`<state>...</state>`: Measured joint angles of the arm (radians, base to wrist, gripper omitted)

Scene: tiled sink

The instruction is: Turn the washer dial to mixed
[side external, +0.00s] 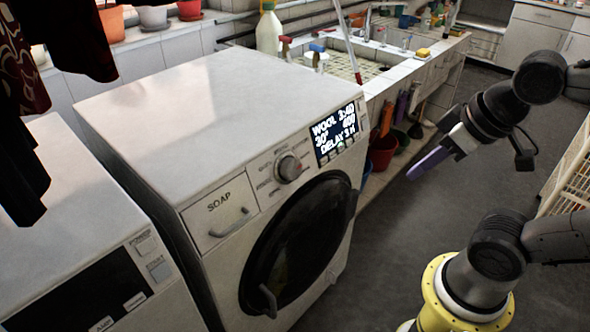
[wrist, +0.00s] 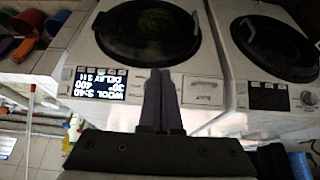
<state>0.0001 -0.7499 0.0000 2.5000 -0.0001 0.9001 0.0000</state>
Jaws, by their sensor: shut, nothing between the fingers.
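The washer (side external: 165,90) is a white front-loader on the left in the side external view. Its round silver dial (side external: 288,167) sits on the front panel between the soap drawer (side external: 222,210) and the lit display (side external: 335,134). The display reads "WOOL 3:40". My gripper (side external: 412,176) is shut and empty, in the air to the right of the washer front, well apart from the dial. In the wrist view the purple fingers (wrist: 161,78) are together and cover the dial area. The display (wrist: 110,82) and round door (wrist: 147,32) show there, turned over.
A second white machine (side external: 75,240) stands left of the washer; it also shows in the wrist view (wrist: 275,45). The washer door (side external: 300,240) is closed. A tiled sink (side external: 350,62) with bottles lies behind. Buckets (side external: 382,152) stand below it. The floor before the washer looks clear.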

